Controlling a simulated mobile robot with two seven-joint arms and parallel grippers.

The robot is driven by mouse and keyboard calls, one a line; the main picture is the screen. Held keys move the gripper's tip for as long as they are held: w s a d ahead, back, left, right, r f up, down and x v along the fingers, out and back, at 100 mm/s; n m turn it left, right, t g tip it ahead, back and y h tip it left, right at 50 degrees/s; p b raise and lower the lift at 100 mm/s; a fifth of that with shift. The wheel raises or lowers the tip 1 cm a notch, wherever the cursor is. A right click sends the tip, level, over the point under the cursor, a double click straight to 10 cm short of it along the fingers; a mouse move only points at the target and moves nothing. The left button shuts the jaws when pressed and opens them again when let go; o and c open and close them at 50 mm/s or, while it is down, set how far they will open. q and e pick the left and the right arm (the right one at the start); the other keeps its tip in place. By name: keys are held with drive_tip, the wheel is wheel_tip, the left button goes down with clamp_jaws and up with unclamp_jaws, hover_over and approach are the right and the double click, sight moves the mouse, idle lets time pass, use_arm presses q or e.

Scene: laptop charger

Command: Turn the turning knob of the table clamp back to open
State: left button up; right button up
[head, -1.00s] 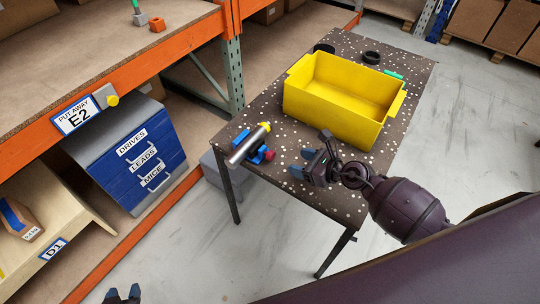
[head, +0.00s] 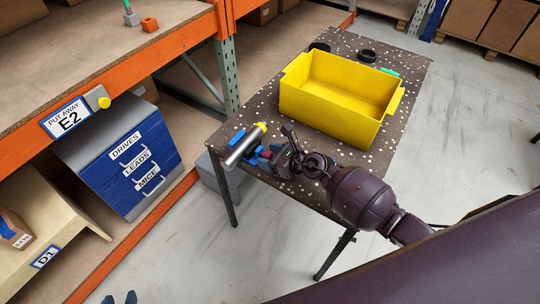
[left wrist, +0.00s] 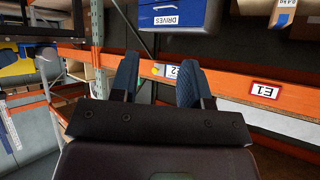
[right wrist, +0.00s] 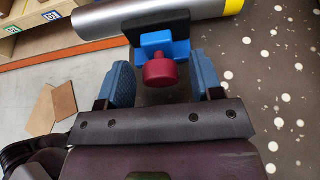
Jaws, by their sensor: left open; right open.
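The table clamp (head: 264,152) is blue and sits at the table's near left corner. A grey metal cylinder (head: 240,148) with a yellow end lies at it. In the right wrist view the clamp's blue body (right wrist: 174,47) shows below the cylinder (right wrist: 150,14). The dark red turning knob (right wrist: 164,70) sticks out toward my right gripper. My right gripper (right wrist: 165,80) is open, with its blue fingers on either side of the knob and gaps showing. My left gripper (left wrist: 155,80) is open and empty, away from the table.
A yellow bin (head: 335,100) stands on the speckled table (head: 225,128), with black rings (head: 367,56) behind it. Orange shelving (head: 185,55) and a blue drawer unit (head: 130,160) stand to the left. The grey floor right of the table is clear.

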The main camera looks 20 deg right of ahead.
drive_tip(key=c, duration=0.9)
